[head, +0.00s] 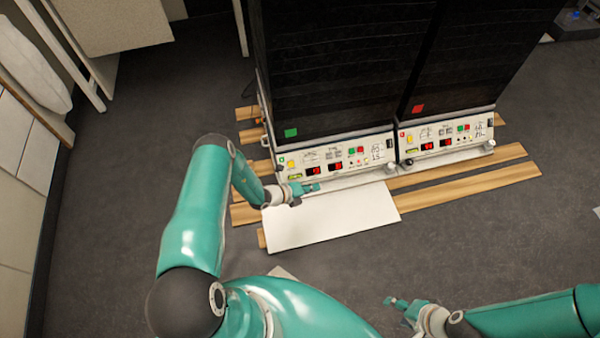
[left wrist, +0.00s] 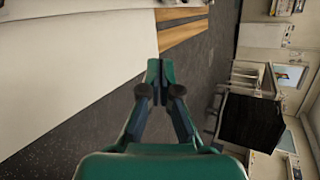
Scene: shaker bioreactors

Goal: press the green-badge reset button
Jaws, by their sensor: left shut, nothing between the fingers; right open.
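The green badge (head: 291,133) is on the lower front of the left dark shaker cabinet. Below it is a white control panel (head: 325,158) with a yellow round control (head: 291,165), red displays, a small green button (head: 352,152) and a red button (head: 361,150). Labels are too small to tell which is the reset button. My left gripper (head: 314,187) is shut and empty, just in front of the panel's lower edge, above a white board. Its closed fingertips show in the left wrist view (left wrist: 160,72); the panel's buttons do not. My right gripper (head: 390,301) is open and empty, well away from the cabinets.
The right cabinet has a red badge (head: 417,109) and a similar panel (head: 447,135). The white board (head: 330,220) lies over wooden planks (head: 470,182) in front of the cabinets. The left wrist view shows a dark box (left wrist: 250,122).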

